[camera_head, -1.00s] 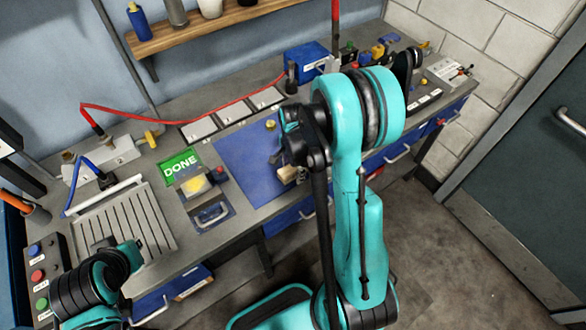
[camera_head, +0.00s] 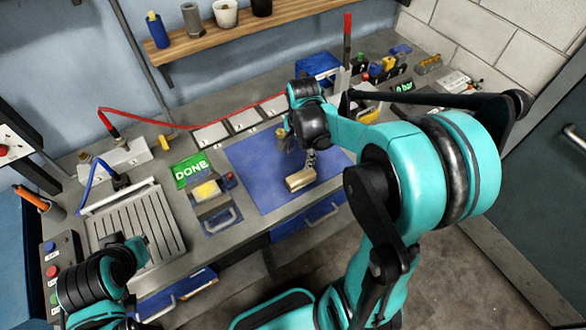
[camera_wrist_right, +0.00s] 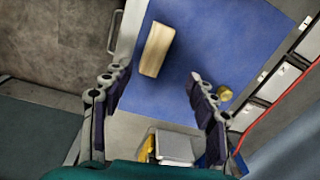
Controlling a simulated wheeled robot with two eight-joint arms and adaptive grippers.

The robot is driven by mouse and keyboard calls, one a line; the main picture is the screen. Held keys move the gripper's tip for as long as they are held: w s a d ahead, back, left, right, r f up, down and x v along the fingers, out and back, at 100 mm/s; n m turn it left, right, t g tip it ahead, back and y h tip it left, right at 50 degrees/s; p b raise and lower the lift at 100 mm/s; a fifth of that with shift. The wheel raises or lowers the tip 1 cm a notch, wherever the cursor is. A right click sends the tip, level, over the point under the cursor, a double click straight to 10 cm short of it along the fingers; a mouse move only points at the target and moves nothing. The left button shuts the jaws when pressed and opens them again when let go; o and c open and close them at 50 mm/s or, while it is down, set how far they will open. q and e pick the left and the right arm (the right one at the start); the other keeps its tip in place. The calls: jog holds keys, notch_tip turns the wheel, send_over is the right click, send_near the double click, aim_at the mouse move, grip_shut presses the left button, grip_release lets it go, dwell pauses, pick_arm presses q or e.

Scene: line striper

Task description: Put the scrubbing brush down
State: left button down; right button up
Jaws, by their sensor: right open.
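The scrubbing brush (camera_head: 300,180), a pale wooden block, lies on the blue mat (camera_head: 262,190) near its front edge. In the right wrist view the brush (camera_wrist_right: 156,48) lies beyond the fingertips, and its bristles are not visible. My right gripper (camera_wrist_right: 157,78) is open, with a finger on either side and nothing between them. In the head view my right gripper (camera_head: 312,160) is just above and behind the brush, partly hidden by my wrist. My left arm is at the lower left; its fingers cannot be made out clearly.
A small brass piece (camera_wrist_right: 225,93) stands on the mat beside one finger. A green DONE sign (camera_head: 190,171), a tray with a yellow pad (camera_head: 207,190) and a ribbed drainer (camera_head: 135,225) are to the left. A red hose (camera_head: 180,124) runs along the back.

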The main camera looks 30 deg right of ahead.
jog(key=s+a+r+n+t, duration=0.6)
jog(key=s+a+r+n, duration=0.2)
jog(key=n, duration=0.7)
jog(key=shift+s+a+r, duration=0.2)
jog(key=shift+s+a, duration=0.55)
jog(key=shift+s, duration=0.5)
jog(key=shift+f, duration=0.1)
notch_tip(320, 180, down, 12)
jog(key=b, duration=1.1)
jog(key=shift+r+b, duration=0.25)
jog(key=shift+b, duration=0.15)
jog(key=shift+o, duration=0.5)
jog(key=shift+n, duration=0.3)
